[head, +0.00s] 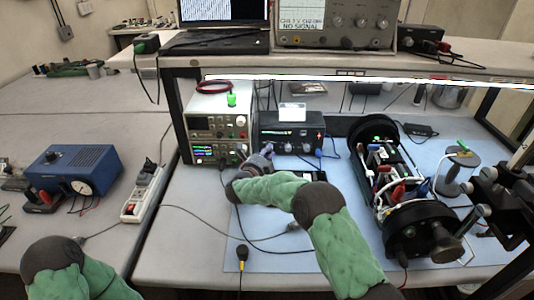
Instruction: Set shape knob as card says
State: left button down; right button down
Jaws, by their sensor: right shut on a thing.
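The black instrument box (310,125) stands on the blue mat under the shelf, with several knobs along its front and a small display. A white card (292,111) stands on top of it; its writing is too small to read. My right gripper (266,153) is at the lower left of the box's front, shut on what appears to be a knob there. The gripper and wrist hide that knob, so its pointer cannot be seen. My left arm shows at the bottom left, but its gripper is not visible.
A white bench supply (215,128) stands left of the box. An open cylinder with wired electronics (385,165) lies to the right, with a metal spool (460,170) beyond. A power strip (146,190) and blue meter box (75,170) are left. Cables cross the mat (260,215).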

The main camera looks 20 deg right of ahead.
jog(key=shift+d+r, duration=0.1)
jog(key=c, duration=1.1)
grip_release()
jog(key=shift+o, duration=0.2)
jog(key=v, duration=1.2)
